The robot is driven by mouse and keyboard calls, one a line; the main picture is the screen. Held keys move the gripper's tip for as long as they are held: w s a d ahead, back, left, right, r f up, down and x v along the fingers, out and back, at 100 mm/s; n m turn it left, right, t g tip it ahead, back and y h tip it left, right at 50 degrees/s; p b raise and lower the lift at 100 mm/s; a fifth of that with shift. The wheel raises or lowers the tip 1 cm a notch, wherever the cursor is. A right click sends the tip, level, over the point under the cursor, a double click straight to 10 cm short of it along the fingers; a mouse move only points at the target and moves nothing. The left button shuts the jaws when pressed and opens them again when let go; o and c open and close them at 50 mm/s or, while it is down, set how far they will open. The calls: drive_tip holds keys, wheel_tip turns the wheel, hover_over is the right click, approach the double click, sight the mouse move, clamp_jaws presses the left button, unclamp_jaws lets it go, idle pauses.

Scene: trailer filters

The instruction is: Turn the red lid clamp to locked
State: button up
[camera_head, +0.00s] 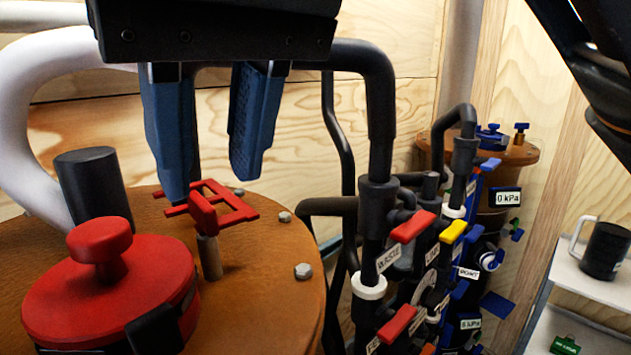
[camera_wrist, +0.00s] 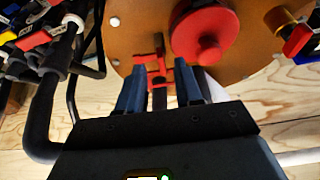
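The red lid clamp (camera_head: 232,211) is a small frame-shaped red handle on a short metal post, standing on the brown round top of the filter (camera_head: 262,275). It also shows in the wrist view (camera_wrist: 157,75), near the fingertips. The round red lid with its knob (camera_head: 100,290) sits beside it at lower left, and at upper right in the wrist view (camera_wrist: 205,38). My gripper (camera_head: 210,189) is open and points down over the clamp, one blue finger to each side. The left fingertip hides part of the clamp in the head view. I cannot tell whether the fingers touch it.
Black pipes (camera_head: 378,120) rise just right of the filter top. Several valves with red, yellow and blue handles (camera_head: 412,226) stand beyond them. A white pipe (camera_head: 20,120) curves at the left. A second brown filter (camera_head: 515,152) and a shelf with a black mug (camera_head: 605,250) are at right.

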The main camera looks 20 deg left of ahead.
sight(210, 208)
drive_tip(key=shift+x, duration=1.95)
drive_tip(key=shift+c, duration=0.4)
clamp_jaws()
